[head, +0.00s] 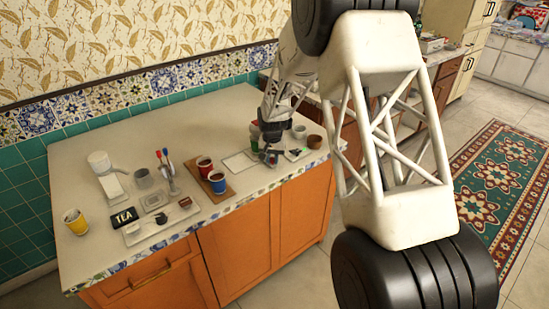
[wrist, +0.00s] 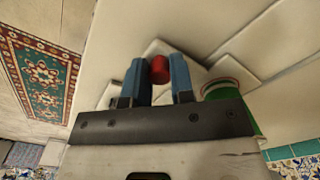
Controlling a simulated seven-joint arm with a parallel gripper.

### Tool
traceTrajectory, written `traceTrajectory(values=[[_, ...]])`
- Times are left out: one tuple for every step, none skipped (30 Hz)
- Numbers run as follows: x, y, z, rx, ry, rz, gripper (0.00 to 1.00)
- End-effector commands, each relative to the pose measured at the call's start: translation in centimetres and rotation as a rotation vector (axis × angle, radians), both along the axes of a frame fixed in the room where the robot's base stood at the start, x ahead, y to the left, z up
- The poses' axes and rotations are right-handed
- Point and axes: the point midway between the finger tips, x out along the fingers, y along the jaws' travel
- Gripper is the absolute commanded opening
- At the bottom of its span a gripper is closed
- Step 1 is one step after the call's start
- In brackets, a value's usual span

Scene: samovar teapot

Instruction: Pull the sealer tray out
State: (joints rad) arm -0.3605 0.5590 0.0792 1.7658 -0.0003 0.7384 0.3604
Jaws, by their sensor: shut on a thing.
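My gripper (wrist: 158,76) has its two blue fingers closed on a small red knob (wrist: 160,66) in the wrist view. A pale flat piece (wrist: 153,47) lies behind the knob; I cannot tell for sure whether it is the sealer tray or how the knob joins it. In the head view my gripper (head: 270,158) is low over the right part of the counter, beside a flat white tray-like outline (head: 240,162). The knob is hidden there. A green cup (head: 254,139) stands close to my gripper, and it also shows at the right in the wrist view (wrist: 222,88).
A brown tray with a red cup (head: 204,166) and a blue cup (head: 217,182) stands left of my gripper. A brown bowl (head: 315,142) and a white cup (head: 300,132) stand to its right. The counter's front edge (head: 255,184) is near.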

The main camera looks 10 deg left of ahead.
Motion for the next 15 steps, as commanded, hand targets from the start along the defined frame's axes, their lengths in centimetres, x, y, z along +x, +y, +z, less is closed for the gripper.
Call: traceTrajectory(values=[[-0.5, 0.6, 0.1, 0.001, -0.001, 0.003, 0.0], [-0.8, 0.9, 0.1, 0.001, -0.001, 0.002, 0.0], [-1.2, 1.3, 0.1, 0.001, -0.001, 0.002, 0.0], [-1.5, 1.6, 0.1, 0.001, -0.001, 0.002, 0.0], [-1.9, 2.0, 0.1, 0.001, -0.001, 0.002, 0.0], [-2.4, 2.5, 0.1, 0.001, -0.001, 0.003, 0.0], [-2.7, 2.8, 0.2, 0.001, -0.002, 0.003, 0.0], [-3.1, 3.2, 0.1, 0.001, -0.002, 0.003, 0.0], [-3.6, 3.7, 0.1, 0.001, -0.001, 0.002, 0.0], [-4.0, 4.1, 0.1, 0.001, -0.002, 0.002, 0.0], [-4.3, 4.5, 0.1, 0.001, -0.002, 0.003, 0.0], [-4.8, 4.9, 0.2, 0.002, -0.003, 0.003, 0.0], [-5.1, 5.2, 0.1, 0.001, -0.002, 0.002, 0.0], [-5.4, 5.6, 0.1, 0.001, -0.002, 0.002, 0.0], [-5.8, 5.9, 0.1, 0.001, -0.002, 0.002, 0.0]])
